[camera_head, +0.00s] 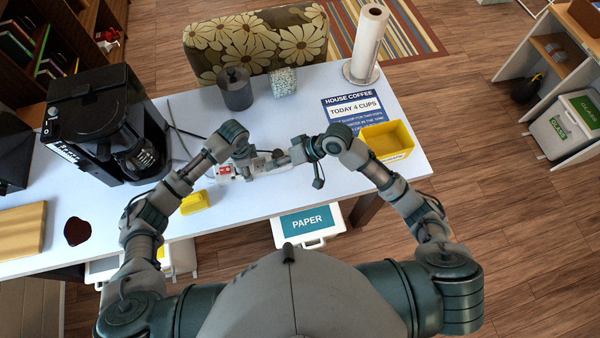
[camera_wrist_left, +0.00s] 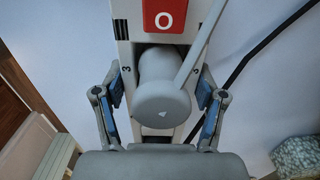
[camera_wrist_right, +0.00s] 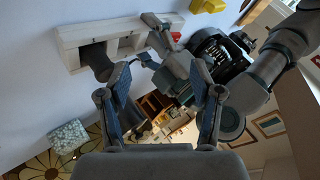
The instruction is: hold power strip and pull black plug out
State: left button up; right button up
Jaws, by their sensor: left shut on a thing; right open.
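The white power strip (camera_head: 268,165) lies on the white table, with a red switch (camera_wrist_left: 171,15) at one end. My left gripper (camera_head: 238,158) is shut across the strip's two long sides near the switch; its blue pads (camera_wrist_left: 161,105) sit either side. A grey plug (camera_wrist_left: 161,95) with a grey cord stands in the strip between those fingers. The black plug (camera_wrist_right: 98,62) sits in the strip's other end. My right gripper (camera_wrist_right: 161,82) is open and empty; one fingertip is beside the black plug, which is not between the fingers. In the head view my right gripper (camera_head: 308,152) is at the strip's right end.
A black coffee machine (camera_head: 105,120) stands at the left. A yellow bin (camera_head: 390,145) and a blue sign (camera_head: 352,107) are right of the strip. A yellow item (camera_head: 194,202) lies near the front edge. A dark canister (camera_head: 236,90) and patterned box (camera_head: 284,83) stand behind.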

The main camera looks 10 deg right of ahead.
jog(key=s+a+m+y, duration=0.2)
jog(key=a+m+y, duration=0.25)
jog(key=m, duration=0.45)
jog(key=d+f+m+t, duration=0.2)
jog(key=d+m+t, duration=0.1)
jog(key=m, duration=0.4)
jog(key=d+f+m+t+h, duration=0.1)
jog(key=d+f+m+t, duration=0.2)
jog(key=m, duration=0.5)
jog(key=d+f+m+t, duration=0.3)
jog(key=d+m+t, duration=0.1)
jog(key=m, duration=0.3)
jog(key=shift+w+d+f+m+t, duration=0.1)
jog(key=shift+w+d+m+t, duration=0.25)
jog(key=shift+t, duration=0.35)
jog(key=shift+w+d+f+m+h, duration=0.1)
jog(key=shift+d+f+m+h, duration=0.1)
jog(key=shift+m+h, duration=0.15)
jog(key=x, duration=1.2)
jog(key=shift+a+r, duration=0.1)
jog(key=shift+a, duration=0.05)
jog(key=shift+c, duration=0.2)
jog(key=shift+s, duration=0.2)
grip_shut()
jog(key=c, duration=0.6)
grip_release()
jog(key=shift+s+a, duration=0.1)
jog(key=shift+a, duration=0.05)
grip_shut()
